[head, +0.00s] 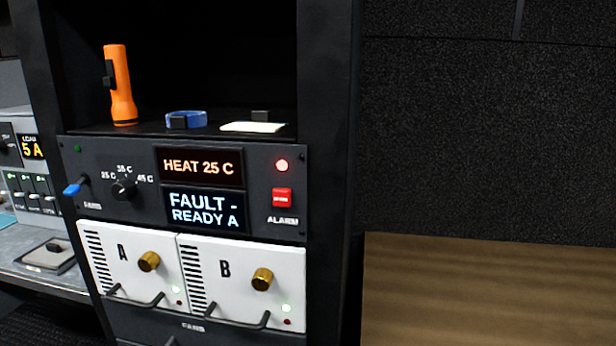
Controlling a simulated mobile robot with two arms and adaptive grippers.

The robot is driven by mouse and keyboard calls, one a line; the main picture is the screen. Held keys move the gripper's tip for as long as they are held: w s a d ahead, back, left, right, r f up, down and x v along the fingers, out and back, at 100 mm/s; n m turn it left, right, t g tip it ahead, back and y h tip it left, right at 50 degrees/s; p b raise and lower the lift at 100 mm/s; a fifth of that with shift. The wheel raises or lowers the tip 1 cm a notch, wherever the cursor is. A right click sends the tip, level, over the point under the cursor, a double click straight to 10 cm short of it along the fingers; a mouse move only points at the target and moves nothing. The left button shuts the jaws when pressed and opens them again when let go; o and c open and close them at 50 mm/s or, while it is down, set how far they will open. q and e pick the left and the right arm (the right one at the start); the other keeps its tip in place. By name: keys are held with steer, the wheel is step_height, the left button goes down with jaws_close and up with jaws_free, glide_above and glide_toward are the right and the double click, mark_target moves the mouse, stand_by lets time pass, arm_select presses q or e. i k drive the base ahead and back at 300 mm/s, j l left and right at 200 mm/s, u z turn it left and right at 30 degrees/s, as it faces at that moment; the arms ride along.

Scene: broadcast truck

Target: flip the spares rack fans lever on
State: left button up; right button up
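The fans lever (76,187) has a blue tip and sits at the left edge of the dark rack panel (258,193). It sticks out to the left and slightly down, above a small label that seems to read FANS. I cannot tell from this view whether that is on or off. The displays read HEAT 25 C (199,167) and FAULT - READY A (204,209). Neither of my grippers is in view.
White modules A (124,250) and B (226,268), with brass knobs and protruding handles, sit below. A red alarm switch (282,197) is at the panel's right. An orange flashlight (121,90), blue roll (186,119) and white pad (252,127) are on the shelf above.

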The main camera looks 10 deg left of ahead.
mark_target(72, 190)
steer(key=u, duration=1.45)
